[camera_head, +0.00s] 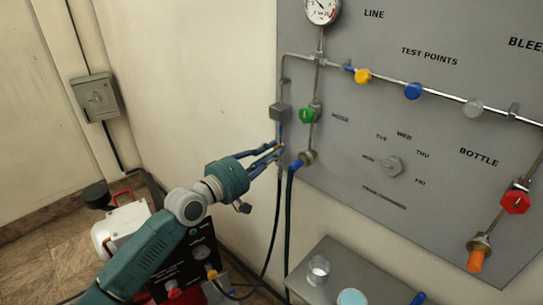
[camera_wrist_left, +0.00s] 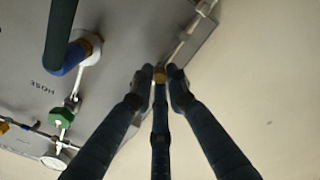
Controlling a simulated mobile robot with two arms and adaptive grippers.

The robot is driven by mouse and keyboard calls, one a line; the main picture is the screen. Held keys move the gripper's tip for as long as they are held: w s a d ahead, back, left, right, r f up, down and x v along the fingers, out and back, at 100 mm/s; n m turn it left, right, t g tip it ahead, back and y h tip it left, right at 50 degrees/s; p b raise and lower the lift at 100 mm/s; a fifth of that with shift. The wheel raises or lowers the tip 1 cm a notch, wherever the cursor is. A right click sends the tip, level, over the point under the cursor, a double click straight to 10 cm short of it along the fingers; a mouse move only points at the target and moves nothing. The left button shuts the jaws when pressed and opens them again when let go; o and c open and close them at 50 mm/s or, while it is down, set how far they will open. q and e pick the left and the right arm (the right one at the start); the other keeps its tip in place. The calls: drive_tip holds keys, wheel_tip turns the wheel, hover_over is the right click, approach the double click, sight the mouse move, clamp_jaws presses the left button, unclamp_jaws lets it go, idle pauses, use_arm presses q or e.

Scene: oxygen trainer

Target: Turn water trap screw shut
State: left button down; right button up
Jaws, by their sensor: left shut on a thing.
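The water trap (camera_head: 280,112) is a small grey block in the pipework at the left edge of the grey panel. A thin pipe runs down from it towards my left gripper (camera_head: 278,148). The three dark fingers of the gripper are shut on a small brass-coloured screw (camera_wrist_left: 160,73), which shows between the fingertips in the left wrist view (camera_wrist_left: 160,80). The fingers hide most of the screw, and I cannot tell how far it is turned. My right gripper is in neither view.
Beside the fingertips, a dark hose hangs from a blue and brass connector (camera_head: 303,160). A green valve knob (camera_head: 307,115) is above it. The panel (camera_head: 350,130) also carries a gauge (camera_head: 322,10). A grey table (camera_head: 335,262) stands below.

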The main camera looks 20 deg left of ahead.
use_arm(q)
drive_tip(key=m, duration=0.3)
drive_tip(key=shift+a+b, duration=0.1)
drive_tip(key=shift+b, duration=0.2)
drive_tip(key=shift+r+m, duration=0.1)
drive_tip(key=shift+m, duration=0.4)
drive_tip(key=c, duration=1.7)
unclamp_jaws()
drive_tip(key=shift+s, duration=0.1)
drive_tip(key=shift+s+a, duration=0.2)
drive_tip(key=shift+s, duration=0.1)
drive_tip(key=v, duration=1.1)
drive_tip(key=shift+a, duration=0.1)
